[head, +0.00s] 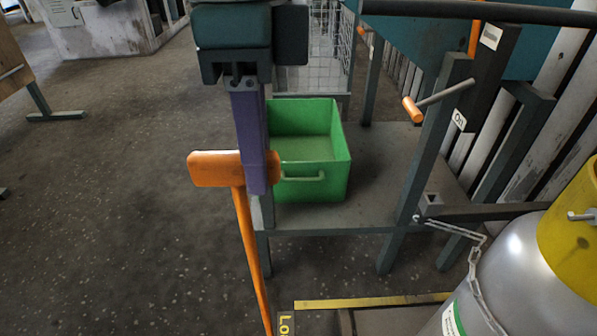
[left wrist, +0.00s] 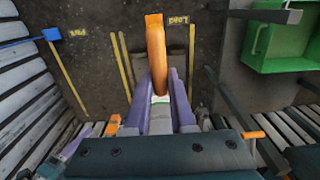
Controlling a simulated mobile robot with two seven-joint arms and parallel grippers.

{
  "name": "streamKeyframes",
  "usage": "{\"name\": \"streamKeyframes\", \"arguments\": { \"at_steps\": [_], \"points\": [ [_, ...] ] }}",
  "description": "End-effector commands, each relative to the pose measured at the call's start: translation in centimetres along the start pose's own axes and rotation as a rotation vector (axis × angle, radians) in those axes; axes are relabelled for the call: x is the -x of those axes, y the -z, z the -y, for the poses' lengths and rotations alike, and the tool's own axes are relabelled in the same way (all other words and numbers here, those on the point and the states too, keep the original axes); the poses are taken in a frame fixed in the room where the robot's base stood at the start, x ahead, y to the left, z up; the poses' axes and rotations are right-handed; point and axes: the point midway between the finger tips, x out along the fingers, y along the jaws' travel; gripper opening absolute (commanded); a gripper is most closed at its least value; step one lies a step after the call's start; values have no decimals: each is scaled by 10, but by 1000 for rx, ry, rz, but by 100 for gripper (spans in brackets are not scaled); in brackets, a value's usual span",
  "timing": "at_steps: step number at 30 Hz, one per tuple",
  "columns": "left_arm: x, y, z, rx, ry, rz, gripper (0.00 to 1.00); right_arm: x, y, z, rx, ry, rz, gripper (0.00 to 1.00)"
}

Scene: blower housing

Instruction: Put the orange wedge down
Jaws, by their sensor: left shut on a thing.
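The orange wedge (head: 215,168) is a long orange piece with a broad block-like head at the top and a thin shaft running down to the bottom edge of the head view. My left gripper (head: 258,178) has purple fingers pointing down and is shut on the wedge's head, near its right end. In the left wrist view the wedge (left wrist: 156,45) stands out between the two purple fingers (left wrist: 163,82). The lower end of the shaft is cut off in the head view, so I cannot tell whether it touches anything.
A green bin (head: 318,185) sits on a grey shelf (head: 370,215) behind the gripper. A yellow-edged floor spot with lettering (head: 285,325) lies below. A silver tank with a yellow collar (head: 565,225) and chain stands at right. Open floor (head: 120,220) lies at left.

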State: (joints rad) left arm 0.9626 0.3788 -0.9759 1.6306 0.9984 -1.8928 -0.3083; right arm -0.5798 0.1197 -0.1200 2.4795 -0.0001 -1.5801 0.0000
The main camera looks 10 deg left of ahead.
Motion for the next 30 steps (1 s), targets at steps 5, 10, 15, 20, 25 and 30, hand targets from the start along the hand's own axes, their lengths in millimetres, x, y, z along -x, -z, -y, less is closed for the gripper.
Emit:
{"name": "streamKeyframes", "arguments": {
  "at_steps": [5,10,15,20,25,30],
  "points": [
    [-54,-1,-1,1,-4,3,0,-23,-7,1,0,0,-1,50],
    [-102,-1,-1,1,-3,4,0,-41,-13,1,0,0,-1,50],
    [-132,-1,-1,0,-1,2,0,-53,-17,2,0,0,-1,50],
    [-142,0,0,0,0,1,0,-56,-18,2,1,0,-1,50],
    [-161,0,-1,1,-1,2,0,-65,-21,2,1,0,-1,50],
    [-184,0,-1,1,-1,2,0,-76,-24,3,1,0,-1,50]
  ]
}}
